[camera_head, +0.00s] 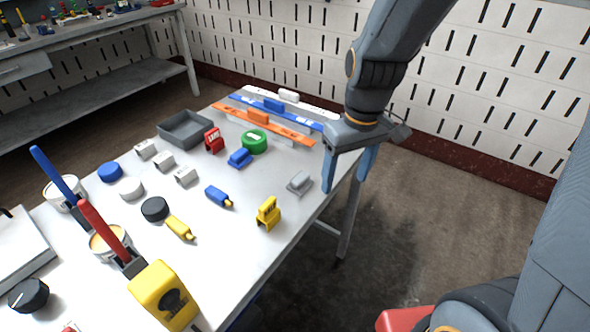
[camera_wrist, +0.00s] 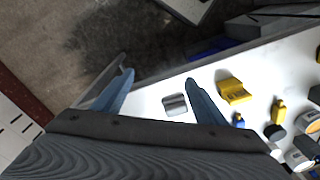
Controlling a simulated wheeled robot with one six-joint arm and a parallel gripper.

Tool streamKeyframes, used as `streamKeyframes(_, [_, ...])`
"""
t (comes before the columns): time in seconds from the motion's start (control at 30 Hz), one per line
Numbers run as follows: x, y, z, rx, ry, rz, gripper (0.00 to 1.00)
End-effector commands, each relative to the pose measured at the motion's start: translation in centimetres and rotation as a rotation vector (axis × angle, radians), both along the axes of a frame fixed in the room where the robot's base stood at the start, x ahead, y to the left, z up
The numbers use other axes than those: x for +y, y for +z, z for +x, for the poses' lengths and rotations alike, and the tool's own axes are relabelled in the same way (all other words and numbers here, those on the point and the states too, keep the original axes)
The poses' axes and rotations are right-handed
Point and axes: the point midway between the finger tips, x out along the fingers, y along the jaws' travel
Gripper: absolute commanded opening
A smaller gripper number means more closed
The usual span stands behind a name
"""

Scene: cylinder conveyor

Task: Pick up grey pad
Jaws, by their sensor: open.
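The grey pad (camera_head: 299,182) is a small light grey block with a raised top. It lies on the white table (camera_head: 235,245) near its right edge. It also shows in the wrist view (camera_wrist: 175,104), between and beyond my two fingers. My gripper (camera_head: 347,170) hangs at the table's right edge, to the right of the pad and apart from it. In the wrist view my gripper (camera_wrist: 160,88) has its blue fingers spread wide, with nothing between the tips.
A yellow block (camera_head: 268,213) stands nearest the pad, towards the front. A blue block (camera_head: 239,158), a green roll (camera_head: 254,141) and a blue bottle (camera_head: 218,196) lie to the left. Orange (camera_head: 285,132) and blue bars lie behind. Bare tabletop surrounds the pad.

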Motion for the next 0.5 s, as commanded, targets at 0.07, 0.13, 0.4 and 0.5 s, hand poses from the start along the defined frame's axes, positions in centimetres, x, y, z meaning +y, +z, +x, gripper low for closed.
streamKeyframes(0.07, [3.1,1.5,2.3,-0.022,0.159,0.011,0.66])
streamKeyframes(0.13, [5.4,1.9,3.9,-0.043,0.280,0.018,0.66])
streamKeyframes(0.4, [9.5,1.6,6.8,-0.085,0.493,0.027,0.66])
streamKeyframes(0.5, [9.5,0.5,6.9,-0.084,0.495,0.028,0.66])
